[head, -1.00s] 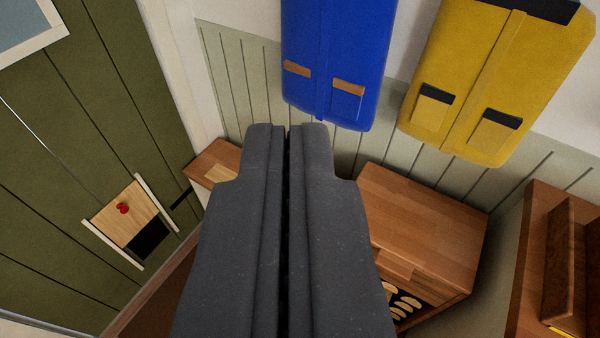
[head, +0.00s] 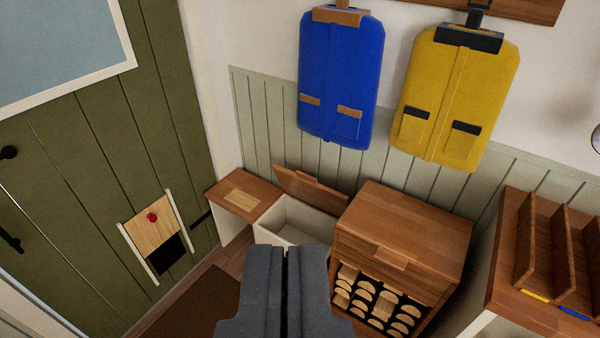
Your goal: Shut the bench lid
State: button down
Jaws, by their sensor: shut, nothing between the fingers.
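The bench (head: 220,183) stands against the panelled wall, left of a wooden cabinet. Its wooden lid (head: 312,188) is raised and leans back toward the wall. The white compartment (head: 290,222) below the lid is open, and its front part is hidden behind my gripper. My gripper (head: 287,250) is shut and empty at the bottom middle of the head view. It appears in front of the bench, apart from the lid.
A wooden cabinet (head: 405,225) with rows of pale round-ended pieces stands right of the bench. A blue coat (head: 338,80) and a yellow coat (head: 452,100) hang above. A shelf unit (head: 510,270) is at right. A green door (head: 85,190) with a small flap (head: 155,225) is at left.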

aim_at(304, 186)
jog(key=u, duration=0.5)
jog(key=i, duration=2.15)
jog(key=z, duration=0.55)
